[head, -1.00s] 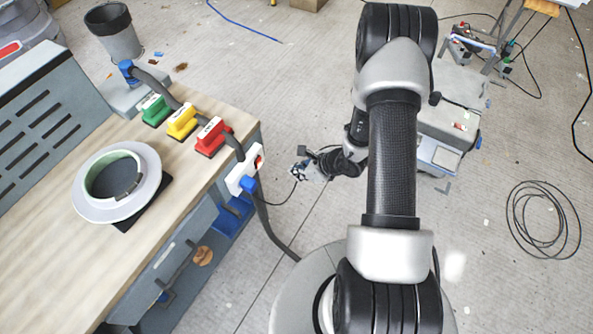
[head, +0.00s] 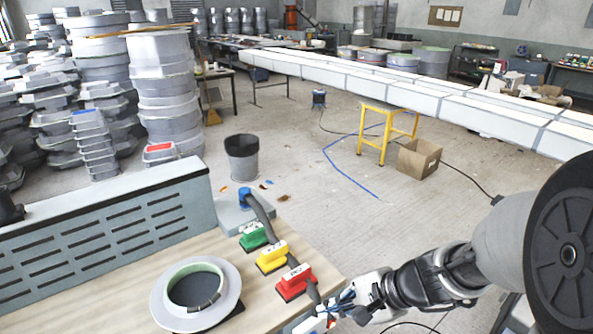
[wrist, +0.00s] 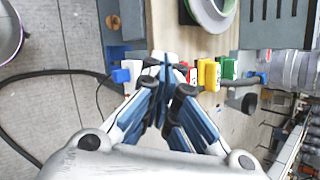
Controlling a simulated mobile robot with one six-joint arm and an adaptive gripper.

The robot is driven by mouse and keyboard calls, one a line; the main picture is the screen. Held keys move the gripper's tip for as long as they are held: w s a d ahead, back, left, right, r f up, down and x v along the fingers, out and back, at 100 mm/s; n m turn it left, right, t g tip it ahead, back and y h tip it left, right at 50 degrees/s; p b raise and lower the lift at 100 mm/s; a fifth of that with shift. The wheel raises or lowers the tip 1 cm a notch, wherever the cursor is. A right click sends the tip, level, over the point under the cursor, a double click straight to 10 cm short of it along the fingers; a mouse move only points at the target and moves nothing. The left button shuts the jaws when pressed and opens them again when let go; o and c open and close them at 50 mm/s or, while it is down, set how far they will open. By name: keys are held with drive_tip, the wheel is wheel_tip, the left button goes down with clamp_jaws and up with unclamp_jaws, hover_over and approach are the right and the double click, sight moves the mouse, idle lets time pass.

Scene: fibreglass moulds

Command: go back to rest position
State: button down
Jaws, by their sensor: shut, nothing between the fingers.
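My gripper (head: 335,308) is at the bottom of the head view, beside the bench's right corner and just right of the red-handled block. In the wrist view its blue-grey fingers (wrist: 163,75) meet at the tips, with nothing between them. My arm reaches in from the lower right of the head view. No marker of a rest position shows.
The wooden workbench (head: 112,268) holds a grey ring mould (head: 226,308) and green (head: 254,240), yellow (head: 271,260) and red (head: 294,284) blocks. A bin (head: 242,160), yellow stool (head: 386,115) and cardboard box (head: 418,158) stand beyond. Floor between is mostly clear.

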drive_tip(key=s+r+n+h, duration=0.2)
drive_tip(key=s+r+n, duration=0.5)
drive_tip(key=s, duration=0.2)
drive_tip(key=s+d+r+n+t+h, duration=0.1)
drive_tip(key=s+d+r+n+h, duration=0.3)
drive_tip(key=s, duration=0.4)
drive_tip(key=shift+d+r+n+h, duration=0.35)
drive_tip(key=shift+d+n+h, duration=0.45)
drive_tip(key=shift+d, duration=0.4)
